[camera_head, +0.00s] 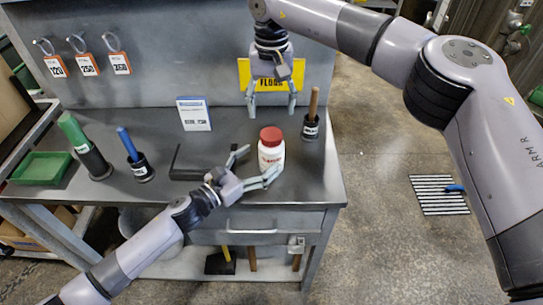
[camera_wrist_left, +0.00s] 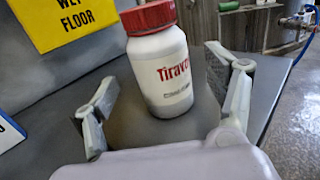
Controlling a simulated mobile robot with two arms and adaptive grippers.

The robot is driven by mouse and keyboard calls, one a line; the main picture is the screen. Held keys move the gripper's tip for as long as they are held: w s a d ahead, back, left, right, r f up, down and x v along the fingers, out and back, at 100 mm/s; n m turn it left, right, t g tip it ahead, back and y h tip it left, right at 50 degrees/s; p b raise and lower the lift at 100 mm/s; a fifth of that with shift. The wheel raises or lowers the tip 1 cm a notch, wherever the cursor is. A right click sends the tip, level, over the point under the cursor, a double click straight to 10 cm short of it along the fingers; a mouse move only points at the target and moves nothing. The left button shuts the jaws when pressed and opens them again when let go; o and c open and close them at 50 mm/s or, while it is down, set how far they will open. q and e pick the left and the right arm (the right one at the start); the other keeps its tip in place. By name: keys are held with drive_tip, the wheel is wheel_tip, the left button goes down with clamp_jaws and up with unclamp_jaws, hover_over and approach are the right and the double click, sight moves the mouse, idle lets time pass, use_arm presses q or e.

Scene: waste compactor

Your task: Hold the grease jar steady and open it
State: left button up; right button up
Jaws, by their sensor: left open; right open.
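The grease jar is a white jar (camera_head: 271,156) with a red lid (camera_head: 271,136), upright near the front right of the grey workbench. In the left wrist view the jar (camera_wrist_left: 163,75) stands between and just beyond my open left fingers, with a gap on each side. My left gripper (camera_head: 257,166) is open at bench height, its fingers pointing right at the jar. My right gripper (camera_head: 272,106) is open and empty, pointing down, above and behind the jar. The lid is on the jar, also seen in the left wrist view (camera_wrist_left: 148,16).
A black holder with a wooden handle (camera_head: 312,118) stands right of the jar. A black tray (camera_head: 190,163) lies to its left. A blue-and-white card (camera_head: 194,114), a blue-handled holder (camera_head: 135,158) and a green one (camera_head: 87,147) stand farther left. A yellow sign (camera_head: 262,72) is behind my right gripper.

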sight(264, 157)
use_arm(q)
drive_tip(key=x, duration=0.5)
drive_tip(key=shift+w+d, duration=0.1)
drive_tip(key=shift+c, duration=0.4)
